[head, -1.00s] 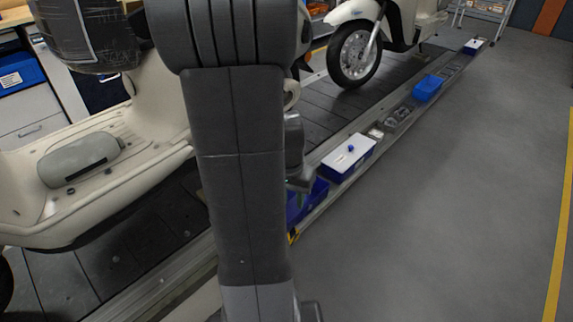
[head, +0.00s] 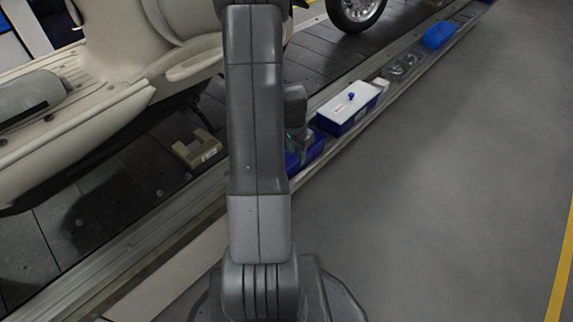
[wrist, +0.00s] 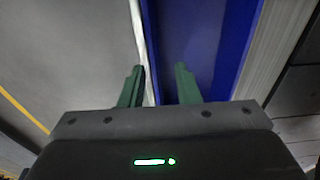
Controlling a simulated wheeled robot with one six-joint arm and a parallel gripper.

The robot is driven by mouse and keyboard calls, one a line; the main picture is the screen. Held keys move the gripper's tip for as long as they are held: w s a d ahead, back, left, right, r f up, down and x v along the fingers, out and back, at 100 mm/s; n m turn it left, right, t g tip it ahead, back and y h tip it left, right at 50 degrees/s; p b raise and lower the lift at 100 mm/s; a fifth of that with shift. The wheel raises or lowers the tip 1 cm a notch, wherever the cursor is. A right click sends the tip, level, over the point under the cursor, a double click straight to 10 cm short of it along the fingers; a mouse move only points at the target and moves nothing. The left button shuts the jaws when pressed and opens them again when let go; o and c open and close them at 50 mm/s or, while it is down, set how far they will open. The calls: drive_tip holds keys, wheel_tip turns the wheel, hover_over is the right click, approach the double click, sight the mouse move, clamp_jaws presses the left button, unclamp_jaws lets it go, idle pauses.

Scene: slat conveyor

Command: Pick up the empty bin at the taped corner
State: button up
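The blue bin (head: 310,152) stands on the side ledge of the conveyor, partly hidden behind my arm in the head view. Its taped corner does not show now. In the wrist view the bin's dark blue far wall (wrist: 236,45) and paler blue inside run up the picture. The right finger lies over the bin's inside, the left one beside the pale strip along the bin's left edge. I cannot tell whether either finger touches the bin.
A blue box with a white lid (head: 347,104) stands just beyond the bin on the ledge. Small grey parts and another blue bin (head: 439,34) lie farther along. A tan bracket (head: 197,149) sits on the dark slats by the cream scooter. The grey floor at right is clear.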

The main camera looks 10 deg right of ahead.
sight(298, 173)
drive_tip(key=f+b, duration=0.1)
drive_tip(key=f, duration=0.1)
drive_tip(key=f+b, duration=0.1)
drive_tip(key=f, duration=0.1)
drive_tip(key=d+f, duration=0.1)
drive_tip(key=f, duration=0.1)
drive_tip(key=shift+f+b, duration=0.35)
drive_tip(key=shift+b, duration=0.05)
drive_tip(key=shift+r, duration=0.1)
clamp_jaws()
